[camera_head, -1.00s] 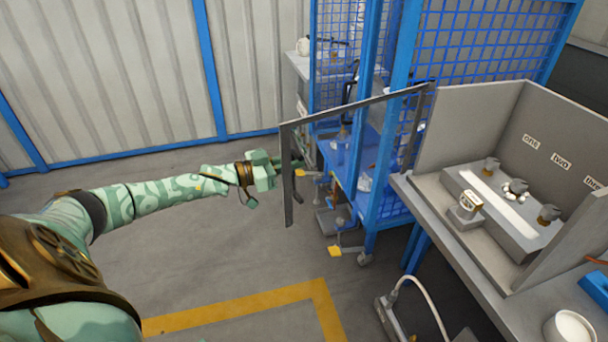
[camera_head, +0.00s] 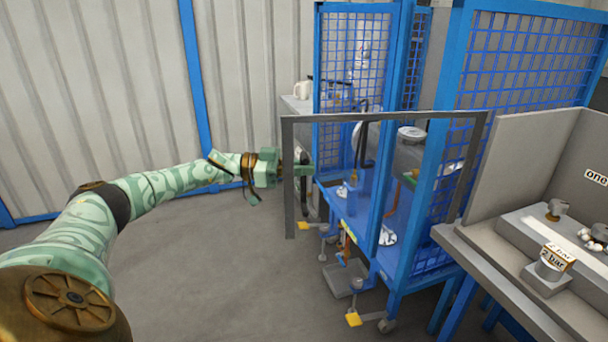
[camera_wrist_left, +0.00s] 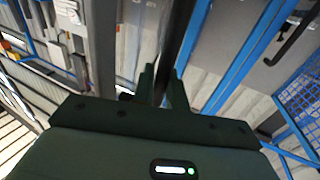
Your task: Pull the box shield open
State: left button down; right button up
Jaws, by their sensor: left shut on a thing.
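The box shield is a grey-framed panel (camera_head: 288,205), see-through inside its frame, standing out from the blue mesh cage at an angle. Its top bar runs from the free left edge to the cage side on the right. My left gripper (camera_head: 300,171) is at this free edge, shut on the shield's dark upright handle. In the left wrist view the two fingers (camera_wrist_left: 163,85) are on either side of a dark bar (camera_wrist_left: 182,35). The fingertips are partly hidden behind the frame in the head view. My right gripper is not in view.
The blue cage (camera_head: 435,190) holds a blue shelf with small equipment; pedals and castors stand below it. A grey workbench (camera_head: 475,262) with a labelled station is at the right. The grey floor (camera_head: 220,270) to the left of the shield is clear.

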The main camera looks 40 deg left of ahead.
pick_arm(q)
jog(key=shift+f, duration=0.1)
jog(key=c, duration=1.5)
grip_release()
jog(key=shift+d, duration=0.1)
jog(key=shift+w, duration=0.15)
jog(key=v, duration=1.6)
